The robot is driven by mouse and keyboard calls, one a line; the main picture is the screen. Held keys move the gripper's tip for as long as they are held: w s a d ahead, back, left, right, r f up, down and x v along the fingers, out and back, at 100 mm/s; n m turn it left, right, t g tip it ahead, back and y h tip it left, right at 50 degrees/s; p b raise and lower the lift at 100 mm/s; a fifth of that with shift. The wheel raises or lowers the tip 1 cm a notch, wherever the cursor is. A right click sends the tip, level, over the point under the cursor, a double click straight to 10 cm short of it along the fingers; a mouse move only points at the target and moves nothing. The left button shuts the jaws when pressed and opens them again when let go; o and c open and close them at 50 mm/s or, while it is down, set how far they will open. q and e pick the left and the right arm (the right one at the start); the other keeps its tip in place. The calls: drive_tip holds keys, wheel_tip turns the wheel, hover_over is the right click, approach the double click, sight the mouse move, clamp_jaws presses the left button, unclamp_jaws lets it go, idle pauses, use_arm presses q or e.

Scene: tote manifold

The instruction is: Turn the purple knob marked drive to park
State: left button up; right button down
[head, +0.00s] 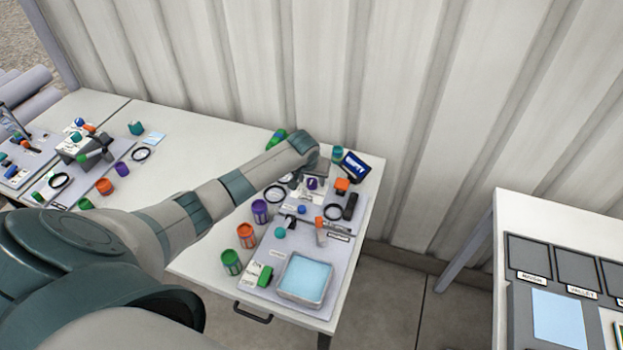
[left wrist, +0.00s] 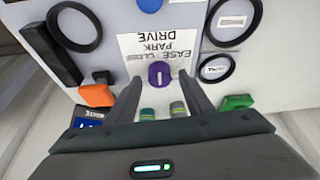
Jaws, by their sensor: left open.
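The purple knob (left wrist: 158,73) sits on the grey panel, just below a white label (left wrist: 158,45) with the words EASE, PARK and DRIVE, upside down in the left wrist view. A pale mark runs across its face; I cannot tell which word it points to. In the head view the knob (head: 312,184) shows small under my arm's end. My left gripper (left wrist: 160,80) is open, with its two fingers on either side of the knob and a gap visible on both sides. Its fingers are hard to make out in the head view (head: 315,170). My right gripper is not in view.
An orange block (left wrist: 97,95) and a green block (left wrist: 236,102) flank the fingers. Black rings (left wrist: 74,27) lie on the panel. In the head view a light blue tray (head: 304,278) and several coloured cans, such as a purple one (head: 260,211), stand nearby. A corrugated wall rises behind.

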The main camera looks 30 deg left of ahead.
use_arm(q)
drive_tip(key=b+v, duration=0.3)
drive_tip(key=v, duration=1.4)
drive_tip(key=shift+r+b, duration=0.25)
drive_tip(key=shift+b, duration=0.15)
drive_tip(key=shift+s+f, duration=0.1)
